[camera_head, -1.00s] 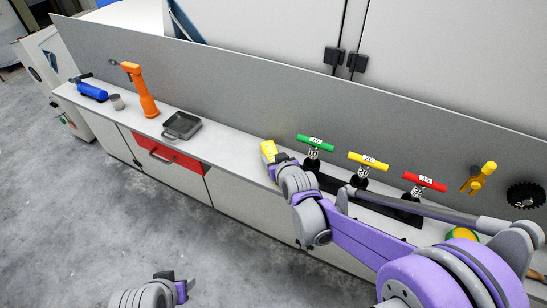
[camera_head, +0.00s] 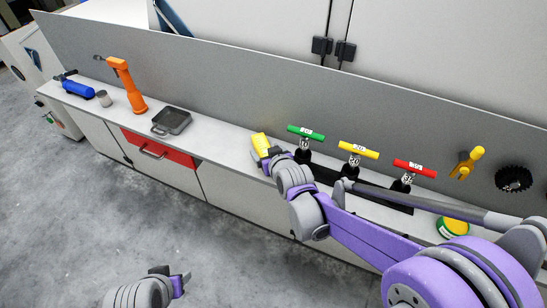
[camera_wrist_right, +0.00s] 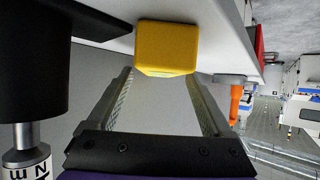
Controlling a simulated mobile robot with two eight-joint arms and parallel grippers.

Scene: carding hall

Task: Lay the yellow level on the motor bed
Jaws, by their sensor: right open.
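The yellow level (camera_head: 260,144) is on the grey bench top, left of the green-handled T-grip. My right gripper (camera_head: 272,157) is right beside it, with its jaws apart. In the right wrist view, the end of the yellow level (camera_wrist_right: 167,47) shows at the tips of the open right gripper (camera_wrist_right: 160,75), roughly in line with the gap; I cannot tell if the fingers touch it. My left gripper (camera_head: 177,279) is low in the head view, away from the bench, and its jaw gap is unclear. I cannot make out a motor bed.
Green (camera_head: 306,132), yellow (camera_head: 358,149) and red (camera_head: 415,169) T-handles stand on the bench to the right. To the left are a grey tray (camera_head: 171,121), an orange tool (camera_head: 132,89), a small grey cup (camera_head: 104,98) and a blue cylinder (camera_head: 77,88). A grey panel (camera_head: 200,75) rises behind.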

